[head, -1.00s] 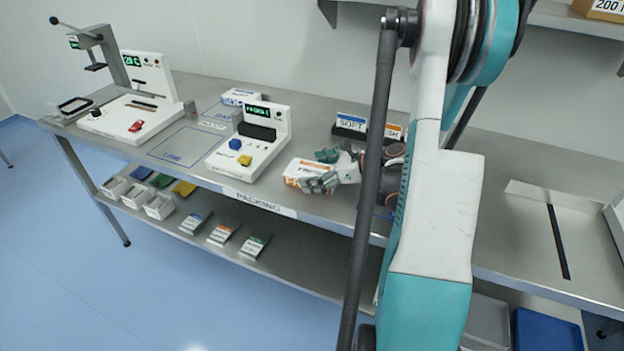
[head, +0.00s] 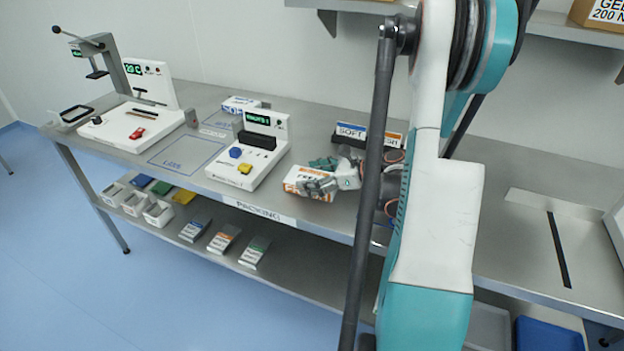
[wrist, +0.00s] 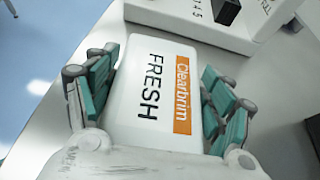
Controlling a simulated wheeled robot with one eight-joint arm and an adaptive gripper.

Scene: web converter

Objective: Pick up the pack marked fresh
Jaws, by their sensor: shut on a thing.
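The pack marked FRESH (wrist: 158,85) is white with an orange band reading "Clearbrim". My gripper (wrist: 158,92) is shut on it, with teal fingers against both sides in the wrist view. In the head view the pack (head: 298,178) is at the front of the steel table, right of the white device with a blue and a yellow button. My gripper (head: 325,180) reaches it from the right. I cannot tell whether the pack touches the table.
The white button device (head: 248,160) stands close to the left of the pack. A holder with SOFT and orange-labelled packs (head: 352,131) stands behind my gripper. A blue outlined area (head: 185,150) on the table is empty. A white press station (head: 133,122) is at the far left.

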